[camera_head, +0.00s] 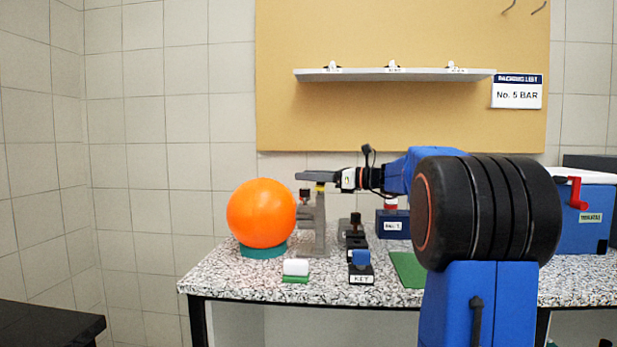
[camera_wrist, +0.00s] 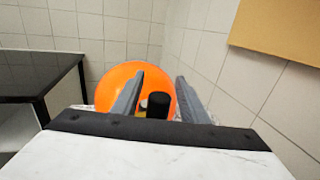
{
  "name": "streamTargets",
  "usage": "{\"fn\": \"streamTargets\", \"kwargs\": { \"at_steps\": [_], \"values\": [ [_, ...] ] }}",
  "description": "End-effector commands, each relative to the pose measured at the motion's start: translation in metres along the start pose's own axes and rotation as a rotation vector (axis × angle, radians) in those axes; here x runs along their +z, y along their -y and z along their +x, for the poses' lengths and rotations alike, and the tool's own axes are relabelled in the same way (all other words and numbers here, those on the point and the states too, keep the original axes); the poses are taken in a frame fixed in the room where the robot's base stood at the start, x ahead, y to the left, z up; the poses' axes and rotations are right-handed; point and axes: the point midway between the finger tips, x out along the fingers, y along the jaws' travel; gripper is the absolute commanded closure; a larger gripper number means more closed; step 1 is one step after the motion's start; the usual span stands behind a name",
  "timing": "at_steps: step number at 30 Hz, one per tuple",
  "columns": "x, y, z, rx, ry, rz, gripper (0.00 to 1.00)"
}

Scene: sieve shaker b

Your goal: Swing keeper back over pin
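My gripper (camera_head: 302,182) reaches left over the top of a grey upright bracket (camera_head: 314,230) on the speckled bench. In the wrist view its two grey fingers (camera_wrist: 158,100) are apart, with a black knob (camera_wrist: 158,104) showing between them and a gap on each side. The knob (camera_head: 305,195) also shows just below the fingertips in the head view. A small yellow part (camera_head: 320,188) sits at the bracket's top, under the fingers. I cannot tell which part is the keeper or the pin; the fingers partly hide the bracket's top.
A large orange ball (camera_head: 261,212) on a green ring (camera_head: 263,250) stands close left of the bracket. A block labelled KEY (camera_head: 361,280), a white-and-green block (camera_head: 295,267) and a blue box (camera_head: 393,225) stand nearby. A shelf (camera_head: 400,75) hangs above.

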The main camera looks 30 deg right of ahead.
Motion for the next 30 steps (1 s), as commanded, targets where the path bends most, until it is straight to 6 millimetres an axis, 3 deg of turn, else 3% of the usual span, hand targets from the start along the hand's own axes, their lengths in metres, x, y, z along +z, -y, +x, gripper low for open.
{"fn": "streamTargets", "kwargs": {
  "at_steps": [11, 15, 16, 30],
  "values": [
    [0.0001, -0.0001, 0.0041, 0.000, 0.000, 0.000, 0.63],
    [0.0002, -0.0001, 0.0040, 0.000, 0.000, 0.000, 0.96],
    [0.0002, -0.0002, 0.0040, 0.000, 0.000, 0.000, 1.00],
    [0.0009, 0.0019, 0.0040, -0.094, 0.001, -0.001, 1.00]
  ]
}}
